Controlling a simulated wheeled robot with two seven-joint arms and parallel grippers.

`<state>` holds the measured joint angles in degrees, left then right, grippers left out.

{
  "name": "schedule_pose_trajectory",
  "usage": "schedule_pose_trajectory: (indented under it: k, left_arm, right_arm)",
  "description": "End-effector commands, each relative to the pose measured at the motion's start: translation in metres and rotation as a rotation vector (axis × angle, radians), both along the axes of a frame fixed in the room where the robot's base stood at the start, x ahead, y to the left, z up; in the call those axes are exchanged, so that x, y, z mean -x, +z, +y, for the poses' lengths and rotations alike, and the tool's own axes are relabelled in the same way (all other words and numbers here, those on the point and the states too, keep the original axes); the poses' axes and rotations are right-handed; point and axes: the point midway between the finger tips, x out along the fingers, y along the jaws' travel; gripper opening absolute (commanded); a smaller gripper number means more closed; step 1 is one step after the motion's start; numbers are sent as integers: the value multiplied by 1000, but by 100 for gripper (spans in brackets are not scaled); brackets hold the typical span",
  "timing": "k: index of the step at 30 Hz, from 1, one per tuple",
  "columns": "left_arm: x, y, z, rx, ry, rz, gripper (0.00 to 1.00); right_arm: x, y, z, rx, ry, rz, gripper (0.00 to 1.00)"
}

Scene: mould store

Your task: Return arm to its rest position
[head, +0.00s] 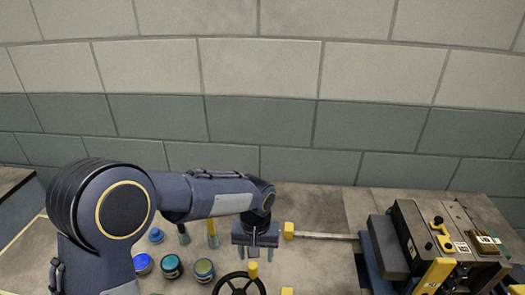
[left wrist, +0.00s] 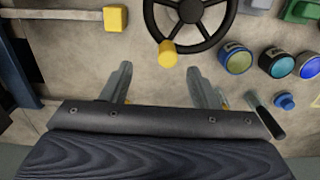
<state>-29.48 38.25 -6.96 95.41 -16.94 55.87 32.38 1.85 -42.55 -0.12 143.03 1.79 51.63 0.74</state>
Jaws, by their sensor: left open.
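My left arm comes in from the left in the head view and reaches over the table. Its gripper (head: 254,250) points down above the table, behind a black handwheel (head: 239,284) with a yellow knob (head: 252,270). In the left wrist view my left gripper (left wrist: 160,80) has its two grey fingers spread apart, with only bare tabletop (left wrist: 155,85) between them. The handwheel (left wrist: 190,22) and its yellow knob (left wrist: 168,53) lie just beyond the fingertips, apart from them as far as I can tell. My right gripper is not in view.
Several lidded jars (head: 172,266) stand left of the handwheel. A dark-handled tool (left wrist: 264,118) lies near the right finger in the wrist view. A bar with a yellow end block (head: 289,230) runs right towards a box-like machine (head: 440,245). A block wall (head: 300,120) stands behind.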

Motion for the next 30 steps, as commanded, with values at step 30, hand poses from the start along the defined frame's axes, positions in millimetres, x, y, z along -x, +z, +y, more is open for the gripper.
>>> schedule_pose_trajectory:
  k: [30]
  left_arm:
    - [220, 106, 157, 374, 177, -457, 55]
  right_arm:
    - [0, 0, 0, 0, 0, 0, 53]
